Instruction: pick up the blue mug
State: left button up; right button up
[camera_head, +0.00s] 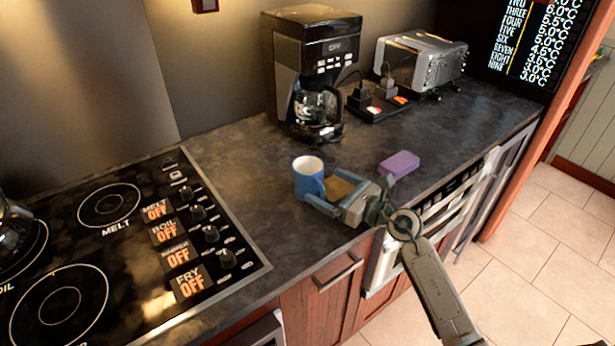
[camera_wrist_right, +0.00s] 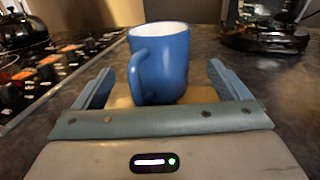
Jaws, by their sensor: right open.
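The blue mug (camera_head: 307,182) stands upright on the dark counter, white inside. My right gripper (camera_head: 326,187) is open and low over the counter, its fingers pointing at the mug. In the right wrist view the mug (camera_wrist_right: 160,62) stands ahead, between the lines of the two spread blue fingers (camera_wrist_right: 158,86). Its handle faces the gripper. Both fingers look apart from the mug's sides. My left gripper is not in view.
A purple block (camera_head: 399,164) lies right of the gripper. A coffee maker (camera_head: 303,65) and a toaster (camera_head: 421,62) stand behind. A cooktop (camera_head: 120,255) with knobs is at left. Bare counter (camera_head: 235,160) lies left of the mug. A tan patch shows between the fingers.

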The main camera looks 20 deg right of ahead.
aim_at(314, 179)
jog(key=p+x, duration=0.2)
jog(key=x, duration=0.2)
jog(key=shift+w+a, duration=0.2)
jog(key=shift+w, duration=0.15)
jog(key=shift+w+a+f, duration=0.15)
jog(key=shift+w+a, duration=0.05)
jog(key=shift+w, duration=0.05)
jog(key=shift+s+d, duration=0.1)
jog(key=shift+c, duration=0.8)
jog(key=c, duration=1.1)
